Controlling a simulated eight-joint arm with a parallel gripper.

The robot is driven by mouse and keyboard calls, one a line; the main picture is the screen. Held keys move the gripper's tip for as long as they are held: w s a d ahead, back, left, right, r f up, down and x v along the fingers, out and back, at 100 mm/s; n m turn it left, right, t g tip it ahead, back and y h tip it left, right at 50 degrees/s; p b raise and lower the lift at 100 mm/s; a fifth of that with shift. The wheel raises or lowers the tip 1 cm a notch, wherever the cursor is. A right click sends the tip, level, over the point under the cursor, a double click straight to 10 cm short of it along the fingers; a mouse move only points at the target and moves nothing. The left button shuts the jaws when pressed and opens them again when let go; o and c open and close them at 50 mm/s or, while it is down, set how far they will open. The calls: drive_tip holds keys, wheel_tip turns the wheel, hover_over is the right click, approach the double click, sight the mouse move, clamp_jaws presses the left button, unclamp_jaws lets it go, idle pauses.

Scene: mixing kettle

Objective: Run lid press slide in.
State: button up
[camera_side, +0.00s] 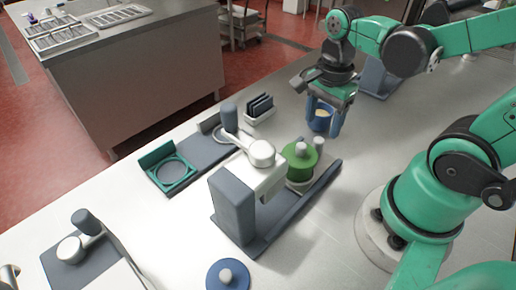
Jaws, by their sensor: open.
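The lid press (235,205) stands mid-table, with a grey upright and a white head topped by a round cap. A dark grey slide rail (285,220) runs along its foot towards the upper right. On the rail, just right of the press head, sits a green round piece (300,158) with light knobs, on a pale base; the press head partly hides it. My gripper (323,118) points down behind the green piece.
A teal ring holder (150,158) and grey plate lie left of the press, with a white rack of dark cards (260,108) behind. A blue lid with knob (228,275) lies in front. A grey station (75,260) stands lower left. The table right of the rail is clear.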

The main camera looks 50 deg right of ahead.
sight(319, 139)
drive_tip(key=shift+d+f, duration=0.1)
drive_tip(key=shift+f, duration=2.75)
clamp_jaws()
